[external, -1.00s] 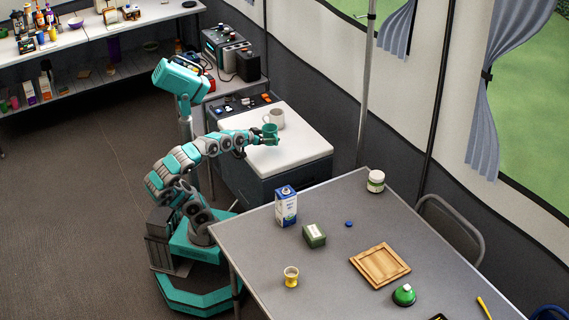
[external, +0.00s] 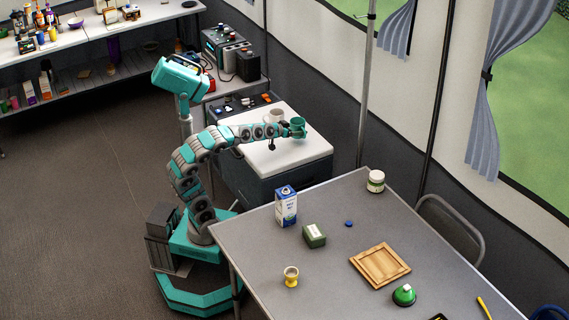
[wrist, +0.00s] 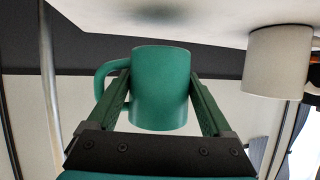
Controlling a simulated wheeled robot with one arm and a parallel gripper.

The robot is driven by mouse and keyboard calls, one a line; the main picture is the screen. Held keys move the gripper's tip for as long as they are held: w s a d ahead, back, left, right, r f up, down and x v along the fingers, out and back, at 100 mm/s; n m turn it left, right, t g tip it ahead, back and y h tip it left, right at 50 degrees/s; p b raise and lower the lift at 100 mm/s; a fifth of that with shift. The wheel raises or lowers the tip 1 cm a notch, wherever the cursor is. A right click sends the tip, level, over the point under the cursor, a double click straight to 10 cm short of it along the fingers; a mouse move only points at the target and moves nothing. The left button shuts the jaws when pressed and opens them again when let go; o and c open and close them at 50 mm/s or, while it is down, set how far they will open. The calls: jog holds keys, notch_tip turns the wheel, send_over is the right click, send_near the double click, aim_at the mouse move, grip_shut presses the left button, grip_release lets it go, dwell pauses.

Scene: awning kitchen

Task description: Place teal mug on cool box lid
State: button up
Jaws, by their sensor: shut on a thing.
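The teal mug (external: 298,125) is held by my gripper (external: 292,131) over the far part of the white cool box lid (external: 290,156). In the wrist view the teal mug (wrist: 161,88) sits between the two fingers of my gripper (wrist: 160,95), which press on its sides. Its handle shows on the left, partly behind a finger. The lid (wrist: 200,20) fills the top of the wrist view. I cannot tell how large any gap is between mug and lid.
A cream mug (external: 274,116) stands on the lid, left of the teal mug; it also shows in the wrist view (wrist: 278,62). The lid's near part is bare. A grey table (external: 330,270) with a milk carton (external: 286,207) stands in front.

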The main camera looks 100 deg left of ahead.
jog(key=shift+f, duration=1.85)
jog(key=shift+r, duration=0.1)
jog(key=shift+b, duration=0.3)
jog(key=o, duration=1.2)
jog(key=shift+o, duration=0.2)
jog(key=shift+s+d+r, duration=0.1)
jog(key=shift+d+r, duration=0.05)
jog(key=v, duration=1.1)
jog(key=shift+s+d, duration=0.15)
jog(key=shift+d, duration=0.15)
